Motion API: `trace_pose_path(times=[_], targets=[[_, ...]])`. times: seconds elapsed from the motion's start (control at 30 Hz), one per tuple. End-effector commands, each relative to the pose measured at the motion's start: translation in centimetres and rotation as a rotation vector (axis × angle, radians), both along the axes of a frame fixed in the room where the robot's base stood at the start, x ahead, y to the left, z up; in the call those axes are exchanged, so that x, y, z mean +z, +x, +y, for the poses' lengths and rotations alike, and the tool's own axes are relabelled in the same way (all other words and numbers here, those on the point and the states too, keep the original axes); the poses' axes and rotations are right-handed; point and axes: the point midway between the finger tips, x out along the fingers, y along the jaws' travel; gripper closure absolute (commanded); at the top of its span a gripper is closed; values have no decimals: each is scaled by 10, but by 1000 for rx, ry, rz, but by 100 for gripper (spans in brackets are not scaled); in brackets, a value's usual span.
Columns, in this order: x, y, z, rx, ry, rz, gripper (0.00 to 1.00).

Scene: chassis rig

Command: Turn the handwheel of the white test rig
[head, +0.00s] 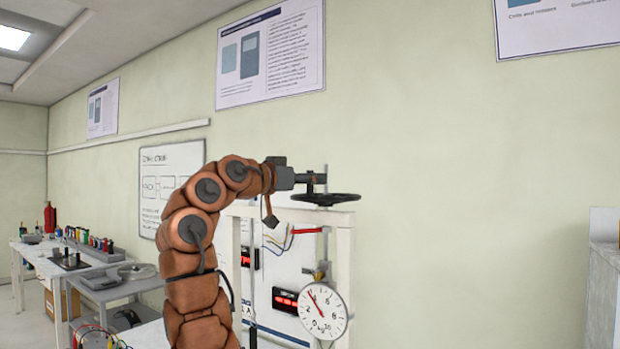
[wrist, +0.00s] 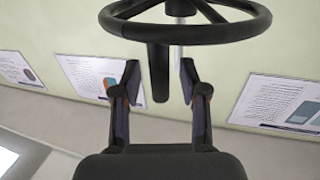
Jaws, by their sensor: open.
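The white test rig (head: 345,245) stands in front of my arm, with its black handwheel (head: 326,199) lying flat on top. My gripper (wrist: 160,78) is open, with a finger on each side of the peg and visible gaps to both. My arm hides part of the rig's left side.
A round dial gauge (head: 323,311) hangs on the rig's front, near red display modules (head: 285,300) and loose wires. A bench (head: 40,262) with tools stands at the left. A white cabinet edge (head: 604,270) is at the far right. The wall behind carries posters.

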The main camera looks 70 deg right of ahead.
Motion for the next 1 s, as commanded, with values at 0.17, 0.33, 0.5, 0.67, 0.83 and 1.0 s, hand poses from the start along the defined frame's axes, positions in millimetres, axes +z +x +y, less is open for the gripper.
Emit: trace_pose_path(times=[0.17, 0.33, 0.5, 0.67, 0.83, 1.0], targets=[[0, 0, 0, 0, 0, 0, 68], [0, 0, 0, 0, 0, 0, 86], [0, 0, 0, 0, 0, 0, 100], [0, 0, 0, 0, 0, 0, 100], [0, 0, 1, 0, 0, 0, 100], [0, 0, 0, -2, 0, 0, 100]])
